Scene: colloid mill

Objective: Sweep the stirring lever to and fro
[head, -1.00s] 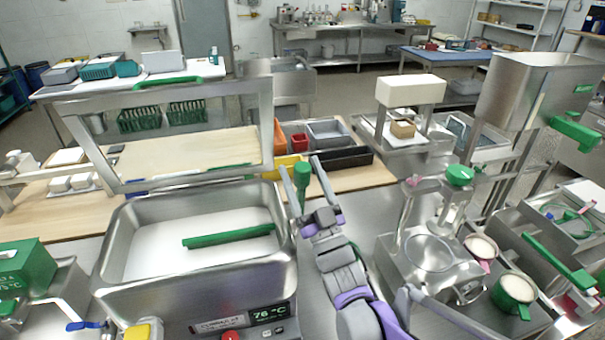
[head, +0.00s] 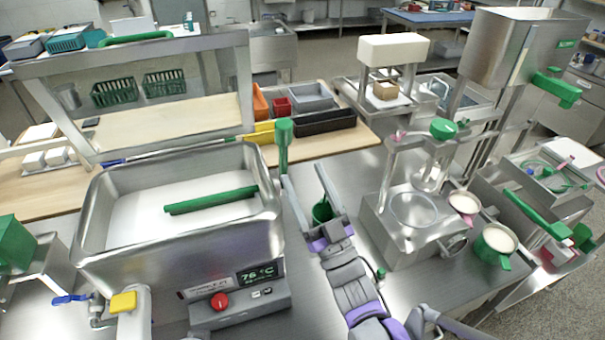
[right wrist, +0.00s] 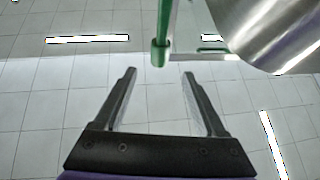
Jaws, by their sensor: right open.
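A green upright handle (head: 284,132), which I take to be the stirring lever, stands at the right rim of the steel vat (head: 262,165). A green bar (head: 211,199) lies across the white contents of the vat. My right gripper (head: 302,172) is open and empty, just right of the vat and below the handle's top. In the right wrist view, a green rod (right wrist: 161,35) hangs down beyond the two open fingers (right wrist: 159,72), between them sideways, with no contact seen. How the handle joins the bar is hidden. My left gripper is not in view.
A control box (head: 240,295) with a red knob is at the vat's front. A steel mill (head: 410,225) with green and pink cups stands to the right. Bins (head: 310,98) stand behind.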

